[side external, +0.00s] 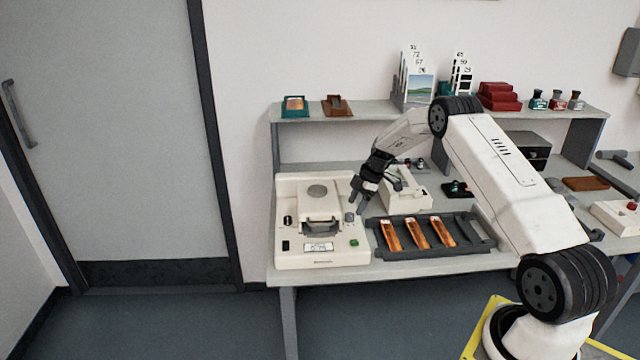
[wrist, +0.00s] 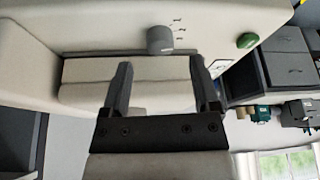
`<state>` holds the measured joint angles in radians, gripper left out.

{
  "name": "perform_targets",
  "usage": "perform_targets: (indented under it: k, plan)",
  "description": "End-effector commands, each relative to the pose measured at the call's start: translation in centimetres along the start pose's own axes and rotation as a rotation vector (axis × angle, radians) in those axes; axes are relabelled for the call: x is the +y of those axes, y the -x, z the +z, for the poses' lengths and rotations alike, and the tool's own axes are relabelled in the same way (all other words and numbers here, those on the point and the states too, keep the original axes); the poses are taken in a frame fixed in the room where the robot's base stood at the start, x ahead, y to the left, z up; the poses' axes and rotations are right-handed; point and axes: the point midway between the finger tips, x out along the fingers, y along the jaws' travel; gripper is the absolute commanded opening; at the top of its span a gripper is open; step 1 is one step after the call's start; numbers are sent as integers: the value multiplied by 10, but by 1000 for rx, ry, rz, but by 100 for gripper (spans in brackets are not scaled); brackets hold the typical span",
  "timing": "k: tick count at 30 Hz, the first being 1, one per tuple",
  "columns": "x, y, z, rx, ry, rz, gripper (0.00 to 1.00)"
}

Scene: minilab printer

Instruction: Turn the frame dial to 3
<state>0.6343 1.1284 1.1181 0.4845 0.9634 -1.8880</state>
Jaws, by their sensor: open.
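The cream printer (side external: 288,258) stands at the left end of the bench in the side view. A grey round dial (wrist: 160,40) shows on its cream face in the wrist view, with small marks to its right; I cannot read them. A green button (wrist: 247,40) sits further right, and it also shows in the side view (side external: 354,242). My gripper (side external: 358,205) is above the right side of the printer, pointing down. In the wrist view my gripper (wrist: 160,82) is open and empty, its two fingers apart, with the dial beyond the fingertips and not between them.
A dark tray (side external: 470,240) with several orange film strips lies right of the printer. A white device (side external: 408,195) stands behind the tray. A raised shelf (side external: 370,112) at the back holds cards, red boxes and bottles.

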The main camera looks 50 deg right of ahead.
Motion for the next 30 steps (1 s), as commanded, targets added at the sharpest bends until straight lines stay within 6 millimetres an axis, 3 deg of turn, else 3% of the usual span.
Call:
perform_targets:
  k: [9, 20, 23, 28, 30]
  plan:
    - [0, -32, 0, -1, 1, -2, 78]
    - [0, -36, 0, -1, 0, 0, 78]
    - [0, -36, 0, -1, 0, 0, 53]
    - [0, -36, 0, -1, 0, 0, 0]
    - [0, -36, 0, -1, 0, -1, 0]
